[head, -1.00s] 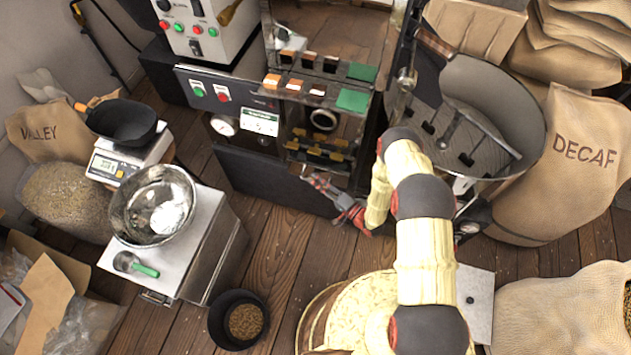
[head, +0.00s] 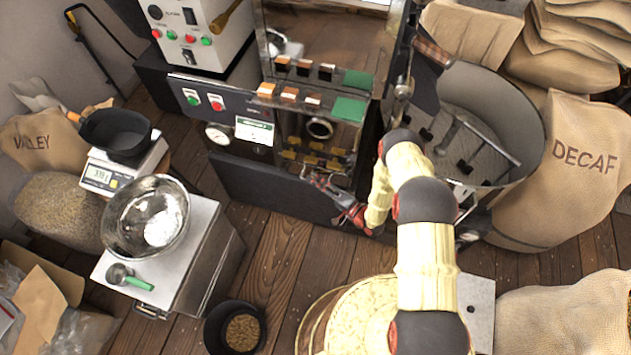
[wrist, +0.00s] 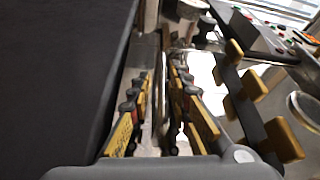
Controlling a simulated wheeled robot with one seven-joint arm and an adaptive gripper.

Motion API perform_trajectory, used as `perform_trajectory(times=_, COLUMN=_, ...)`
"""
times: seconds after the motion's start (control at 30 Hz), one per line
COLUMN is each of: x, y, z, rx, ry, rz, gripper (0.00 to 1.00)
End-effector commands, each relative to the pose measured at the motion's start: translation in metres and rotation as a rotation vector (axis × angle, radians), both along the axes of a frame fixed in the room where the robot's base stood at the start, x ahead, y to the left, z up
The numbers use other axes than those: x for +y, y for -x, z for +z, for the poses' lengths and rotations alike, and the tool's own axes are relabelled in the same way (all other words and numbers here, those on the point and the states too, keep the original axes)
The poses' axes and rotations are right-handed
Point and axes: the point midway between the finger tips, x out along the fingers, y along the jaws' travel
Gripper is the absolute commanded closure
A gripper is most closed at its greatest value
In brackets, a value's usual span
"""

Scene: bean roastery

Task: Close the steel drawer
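My gripper (head: 318,182) is low at the steel front of the roaster (head: 330,95), beside the dark lower panel (head: 265,185). In the wrist view my gripper (wrist: 160,100) has its two yellow-padded fingers apart. A thin upright steel bar (wrist: 163,62) shows in the gap between them; I cannot tell if they touch it. Bright steel lies just beyond. The edges of the steel drawer are not clear here, and I cannot tell how far it stands out. The steel cabinet (head: 212,262) at left also has a small front handle (head: 150,312).
A steel bowl (head: 128,232) and green-handled scoop (head: 130,280) sit on the cabinet. A black bucket (head: 222,312) of beans stands on the floor. The round cooling tray (head: 530,110) and DECAF sack (head: 575,190) crowd the right. Bare floor (head: 285,245) lies before the roaster.

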Motion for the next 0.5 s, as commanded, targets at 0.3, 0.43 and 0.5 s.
perform_trajectory(times=0.3, x=-0.0006, y=-0.0022, z=0.0025, rx=-0.006, ry=-0.001, rz=-0.001, gripper=0.73)
perform_trajectory(times=0.43, x=-0.0035, y=0.0004, z=0.0019, rx=-0.005, ry=-0.001, rz=-0.002, gripper=0.73)
perform_trajectory(times=0.5, x=-0.0090, y=0.0045, z=0.0009, rx=-0.003, ry=-0.001, rz=-0.004, gripper=0.73)
